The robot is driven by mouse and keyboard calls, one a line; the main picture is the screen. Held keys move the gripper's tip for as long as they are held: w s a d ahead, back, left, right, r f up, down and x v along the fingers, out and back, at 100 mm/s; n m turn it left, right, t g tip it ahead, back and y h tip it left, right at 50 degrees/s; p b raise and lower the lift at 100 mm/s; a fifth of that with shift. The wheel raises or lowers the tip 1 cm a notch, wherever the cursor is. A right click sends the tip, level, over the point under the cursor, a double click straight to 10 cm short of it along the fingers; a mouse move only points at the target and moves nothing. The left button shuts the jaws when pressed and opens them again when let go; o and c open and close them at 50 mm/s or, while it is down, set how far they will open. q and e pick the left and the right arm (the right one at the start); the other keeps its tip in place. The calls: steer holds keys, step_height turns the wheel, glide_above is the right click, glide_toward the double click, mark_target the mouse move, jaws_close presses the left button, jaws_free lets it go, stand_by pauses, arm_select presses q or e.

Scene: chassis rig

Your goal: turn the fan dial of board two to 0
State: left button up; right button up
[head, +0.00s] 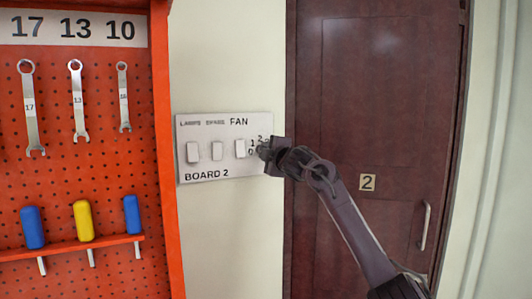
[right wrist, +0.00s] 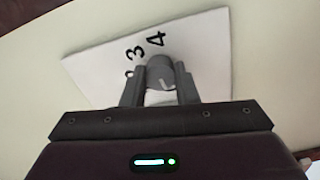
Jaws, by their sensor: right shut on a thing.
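Board two (head: 225,172) is a white panel on the wall with several rocker switches, the word FAN and the label BOARD 2. The fan dial (right wrist: 161,73) is a grey knob with a pale pointer mark, and the numbers 3 and 4 show beside it in the right wrist view. My right gripper (right wrist: 160,92) is shut on the dial, one finger on each side. In the head view my right gripper (head: 266,152) covers the dial at the board's right edge, with 1, 2 and 0 partly visible near it. The pointer's exact setting is unclear. My left gripper is not in view.
An orange pegboard (head: 90,180) with hanging wrenches and several screwdrivers on a shelf stands left of the board. A dark red door (head: 395,90) with a 2 plate and a handle is to the right. Bare wall lies above and below the board.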

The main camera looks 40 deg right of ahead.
steer(key=o, duration=1)
steer(key=shift+s+f, duration=0.1)
steer(key=b+v, duration=0.5)
steer(key=v, duration=0.2)
steer(key=shift+s+a, duration=0.15)
steer(key=shift+s, duration=0.1)
